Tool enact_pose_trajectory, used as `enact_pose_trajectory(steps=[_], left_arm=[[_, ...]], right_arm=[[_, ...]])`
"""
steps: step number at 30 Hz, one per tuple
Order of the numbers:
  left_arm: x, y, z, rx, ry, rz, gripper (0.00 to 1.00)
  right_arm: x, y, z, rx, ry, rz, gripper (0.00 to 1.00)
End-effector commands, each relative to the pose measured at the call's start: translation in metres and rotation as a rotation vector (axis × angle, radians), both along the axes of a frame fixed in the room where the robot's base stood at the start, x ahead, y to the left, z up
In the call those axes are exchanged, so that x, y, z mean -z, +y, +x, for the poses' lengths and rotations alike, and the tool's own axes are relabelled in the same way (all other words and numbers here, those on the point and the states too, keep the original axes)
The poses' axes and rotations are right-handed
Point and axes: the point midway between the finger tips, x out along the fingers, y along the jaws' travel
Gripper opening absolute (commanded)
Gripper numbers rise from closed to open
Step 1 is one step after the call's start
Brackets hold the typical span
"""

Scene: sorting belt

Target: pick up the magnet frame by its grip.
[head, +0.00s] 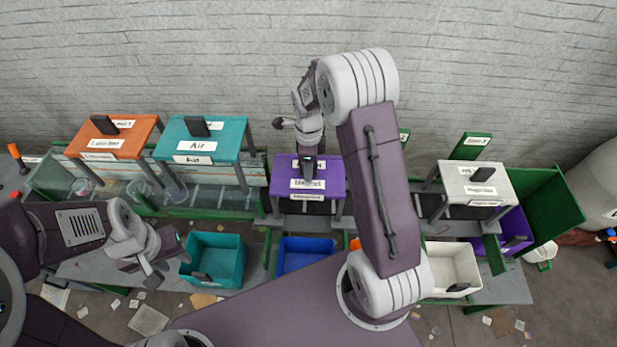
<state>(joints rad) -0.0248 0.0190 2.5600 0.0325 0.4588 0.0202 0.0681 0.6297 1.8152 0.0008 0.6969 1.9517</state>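The purple magnet frame (332,172), with white labels on its top and front, stands over the belt near the middle of the head view. My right gripper (308,167) points down at the middle of its top, where the grip would be. The gripper hides the grip, and I cannot tell whether its fingers are closed around it. My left gripper (168,262) is at the lower left, apart from the frame, near the teal bin. Its fingers look spread, with nothing between them.
An orange frame (88,137) and a teal Air frame (226,135) stand to the left, and a white frame (487,180) to the right. In front are a teal bin (236,258), a blue bin (310,243) and a white bin (468,251). A brick wall closes the back.

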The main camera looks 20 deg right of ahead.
Motion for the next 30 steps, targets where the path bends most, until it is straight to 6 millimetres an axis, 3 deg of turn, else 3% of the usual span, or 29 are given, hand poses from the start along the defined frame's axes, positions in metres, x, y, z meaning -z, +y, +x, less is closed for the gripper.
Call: enact_pose_trajectory(steps=[2, 5, 6, 30], left_arm=[[0.0002, 0.0, 0.0, 0.0, 0.0, 0.0, 0.36], [0.0002, 0.0, -0.0001, 0.0, 0.0, 0.0, 0.36], [0.0002, 0.0, -0.0001, 0.0, 0.0, 0.0, 0.36], [0.0, 0.0, 0.0, 0.0, 0.0, 0.0, 0.36]], right_arm=[[-0.0002, 0.0, 0.0001, 0.0, 0.0, 0.0, 0.33], [-0.0004, 0.0, 0.0001, 0.0, 0.0, 0.0, 0.05], [-0.0004, 0.0, 0.0001, 0.0, 0.0, 0.0, 0.0], [-0.0012, 0.0001, 0.0006, 0.0, -0.002, 0.0, 0.0]])
